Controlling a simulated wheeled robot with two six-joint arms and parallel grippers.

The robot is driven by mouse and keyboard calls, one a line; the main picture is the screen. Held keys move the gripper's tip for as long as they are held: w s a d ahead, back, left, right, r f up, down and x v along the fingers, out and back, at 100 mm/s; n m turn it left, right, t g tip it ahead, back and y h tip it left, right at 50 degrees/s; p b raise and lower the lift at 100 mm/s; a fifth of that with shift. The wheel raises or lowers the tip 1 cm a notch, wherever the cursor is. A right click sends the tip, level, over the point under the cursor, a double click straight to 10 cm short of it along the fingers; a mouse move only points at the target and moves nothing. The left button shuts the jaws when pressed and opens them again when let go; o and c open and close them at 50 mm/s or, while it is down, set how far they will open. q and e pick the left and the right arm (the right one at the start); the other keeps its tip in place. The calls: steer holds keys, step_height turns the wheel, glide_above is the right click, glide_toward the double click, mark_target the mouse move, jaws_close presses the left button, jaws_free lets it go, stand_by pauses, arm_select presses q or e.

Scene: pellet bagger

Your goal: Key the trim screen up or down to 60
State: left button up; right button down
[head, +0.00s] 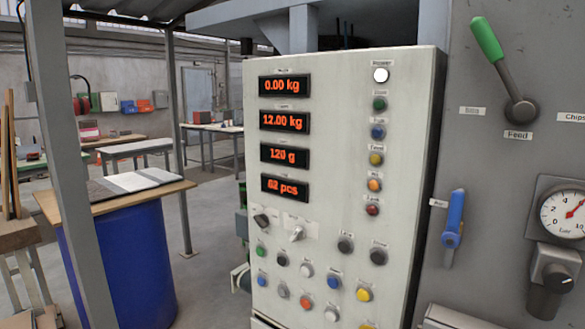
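A pale control panel (345,130) stands in the middle of the head view. Its upper left has a column of red-lit screens. The top screen (283,86) reads 0.00 kg. The second screen (284,122) reads 12.00 kg. The third screen (284,155) reads 120 g. The bottom screen (285,187) appears to read 62 pcs. The small labels above them are too blurred to tell which is the trim screen. Below are several round buttons, including a green one (261,251), a red one (306,302) and a yellow one (364,294). Neither gripper is in view.
Two selector knobs (297,234) sit below the screens, and lamps (380,75) run down the panel's right side. A green-handled lever (488,40), a blue valve handle (454,215) and a gauge (565,214) are to the right. A blue drum (135,260) stands left.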

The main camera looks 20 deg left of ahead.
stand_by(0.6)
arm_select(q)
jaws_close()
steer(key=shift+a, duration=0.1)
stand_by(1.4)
